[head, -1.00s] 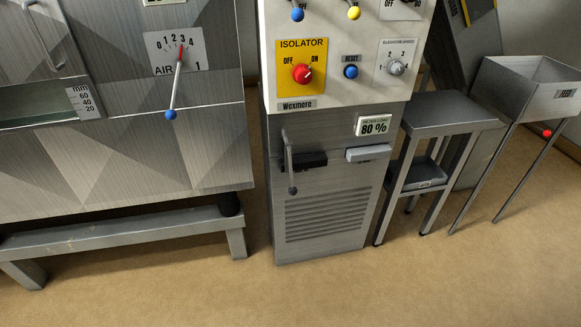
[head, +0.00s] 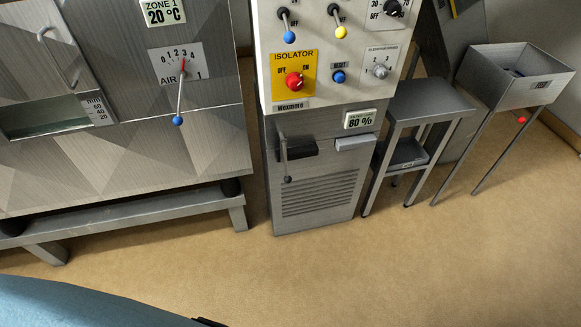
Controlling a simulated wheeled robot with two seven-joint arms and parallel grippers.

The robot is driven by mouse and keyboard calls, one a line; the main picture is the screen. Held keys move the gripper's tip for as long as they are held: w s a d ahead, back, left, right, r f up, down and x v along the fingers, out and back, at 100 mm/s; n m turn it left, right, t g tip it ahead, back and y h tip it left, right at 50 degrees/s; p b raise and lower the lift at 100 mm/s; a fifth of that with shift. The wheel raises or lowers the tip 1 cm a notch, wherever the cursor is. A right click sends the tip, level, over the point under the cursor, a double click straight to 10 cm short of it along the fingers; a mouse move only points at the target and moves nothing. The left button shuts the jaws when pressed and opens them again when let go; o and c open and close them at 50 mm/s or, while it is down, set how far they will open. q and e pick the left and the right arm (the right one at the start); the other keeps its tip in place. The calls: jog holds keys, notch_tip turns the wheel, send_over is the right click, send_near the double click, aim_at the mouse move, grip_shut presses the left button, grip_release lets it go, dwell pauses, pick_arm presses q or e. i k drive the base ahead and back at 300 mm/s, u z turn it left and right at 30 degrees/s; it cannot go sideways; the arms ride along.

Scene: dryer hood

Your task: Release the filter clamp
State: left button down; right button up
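The lower grey cabinet (head: 318,222) carries a lever (head: 284,162) that hangs down with a dark knob at its lower end. The lever crosses a black block (head: 302,147) on the cabinet front; I take this lever to be the filter clamp, though no label on it can be read. To its right is a pale grey handle (head: 355,143), below a small display (head: 360,119) reading 80 %. Neither gripper shows clearly. A blue curved part, probably mine, fills the bottom left corner, with a small dark piece at its right end.
Above is a white control panel with a red isolator knob (head: 294,80), a blue reset button (head: 339,77) and several levers. The dryer body with an air lever (head: 179,95) stands left. A metal stand (head: 432,103) and feed bin (head: 520,80) stand right. The front floor is clear.

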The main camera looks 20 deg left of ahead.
aim_at(288, 179)
jog(key=z, duration=1.25)
jog(key=i, duration=0.75)
jog(key=u, duration=1.25)
